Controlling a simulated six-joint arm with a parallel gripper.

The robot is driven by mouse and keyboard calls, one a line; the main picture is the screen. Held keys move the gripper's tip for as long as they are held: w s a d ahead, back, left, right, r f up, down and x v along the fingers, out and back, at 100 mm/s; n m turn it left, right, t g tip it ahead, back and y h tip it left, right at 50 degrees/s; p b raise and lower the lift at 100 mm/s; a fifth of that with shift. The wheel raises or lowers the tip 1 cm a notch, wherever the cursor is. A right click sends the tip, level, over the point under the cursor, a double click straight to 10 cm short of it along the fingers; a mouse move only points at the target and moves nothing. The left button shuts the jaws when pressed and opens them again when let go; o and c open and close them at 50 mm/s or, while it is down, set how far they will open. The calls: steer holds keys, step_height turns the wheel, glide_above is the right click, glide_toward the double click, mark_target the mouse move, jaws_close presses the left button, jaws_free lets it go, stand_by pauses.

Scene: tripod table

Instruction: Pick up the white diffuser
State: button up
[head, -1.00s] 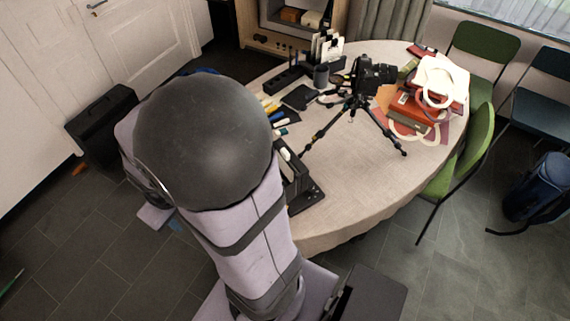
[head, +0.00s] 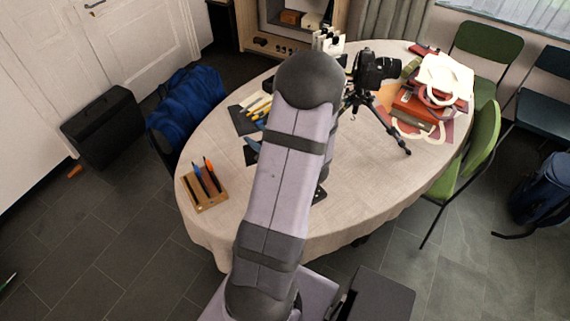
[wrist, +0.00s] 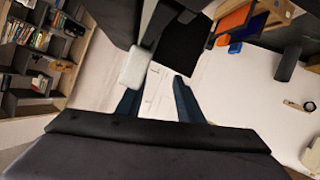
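A small white block that looks like the white diffuser (wrist: 135,67) shows in the wrist view, beside dark equipment. It lies just beyond the tip of the left finger; I cannot tell whether they touch. My gripper (wrist: 156,86) is open, its two dark blue fingers apart with only pale tabletop visible between them. In the head view my own arm hides the gripper and the diffuser.
The round table (head: 360,190) carries a camera on a tripod (head: 375,70), red boxes (head: 415,108) and a wooden pen holder (head: 204,189). A dark cup (wrist: 287,64) shows in the wrist view. The table's front right is clear.

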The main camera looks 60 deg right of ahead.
steer(key=s+m+t+h, duration=0.1)
steer(key=s, duration=0.3)
steer(key=s+a+m+t+h+b, duration=0.1)
steer(key=s, duration=0.3)
steer(key=s+a+f+m+h, duration=0.1)
steer(key=s, duration=0.3)
steer(key=shift+f+m+t, duration=0.1)
steer(key=shift+m+t, duration=0.3)
steer(key=shift+s+a+m, duration=0.25)
steer(key=shift+s+m, duration=0.05)
steer(key=shift+s, duration=0.25)
steer(key=shift+p+x, duration=0.6)
steer(key=shift+x, duration=2)
jaws_close()
